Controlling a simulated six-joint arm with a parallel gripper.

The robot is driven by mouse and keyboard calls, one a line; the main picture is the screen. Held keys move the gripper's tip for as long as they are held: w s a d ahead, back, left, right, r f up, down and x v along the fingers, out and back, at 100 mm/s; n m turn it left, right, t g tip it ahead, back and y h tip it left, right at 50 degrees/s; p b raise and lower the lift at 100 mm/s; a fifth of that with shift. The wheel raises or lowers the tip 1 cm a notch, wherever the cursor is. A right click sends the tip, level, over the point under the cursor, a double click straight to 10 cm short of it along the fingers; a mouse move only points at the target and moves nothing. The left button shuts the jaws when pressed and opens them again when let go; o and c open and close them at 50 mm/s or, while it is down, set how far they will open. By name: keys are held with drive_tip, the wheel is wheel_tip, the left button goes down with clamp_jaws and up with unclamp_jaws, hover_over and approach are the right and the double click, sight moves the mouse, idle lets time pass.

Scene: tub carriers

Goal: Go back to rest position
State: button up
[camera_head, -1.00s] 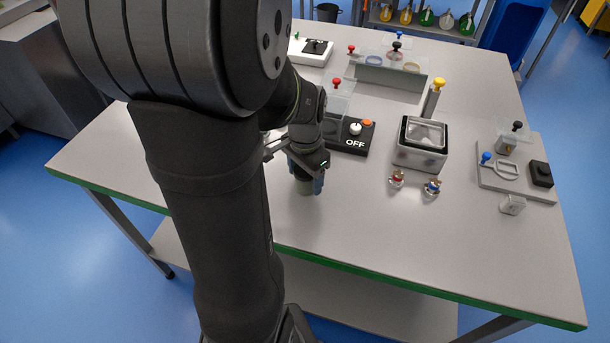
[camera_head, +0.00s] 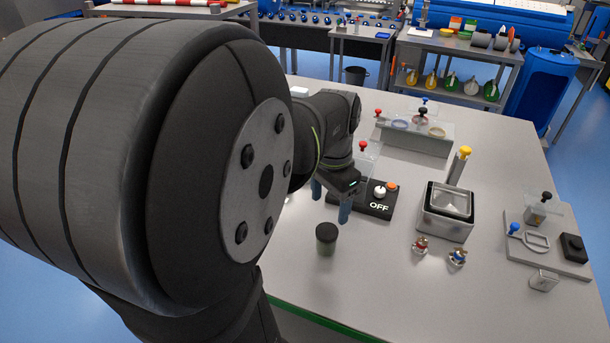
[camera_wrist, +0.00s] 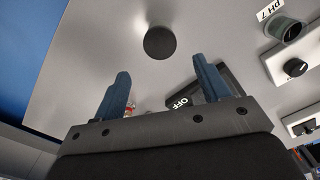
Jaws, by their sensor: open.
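My gripper (camera_head: 331,202) is open and empty above the table, with its two blue fingers apart. A small dark green jar with a black lid (camera_head: 326,238) stands upright on the table just in front of the fingers in the head view. In the wrist view the round black lid (camera_wrist: 159,43) shows beyond the fingertips of my gripper (camera_wrist: 160,80), apart from them. My arm hides the left part of the table in the head view.
Behind the gripper is a black box marked OFF (camera_head: 373,205) with knobs. To its right stand a metal tub (camera_head: 446,217), two small fittings (camera_head: 420,246) and a grey board (camera_head: 558,247) with parts. A container marked pH 7 (camera_wrist: 285,28) shows in the wrist view.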

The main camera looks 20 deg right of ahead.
sight(327, 230)
drive_tip(key=shift+f, duration=0.1)
drive_tip(key=shift+f, duration=4.8)
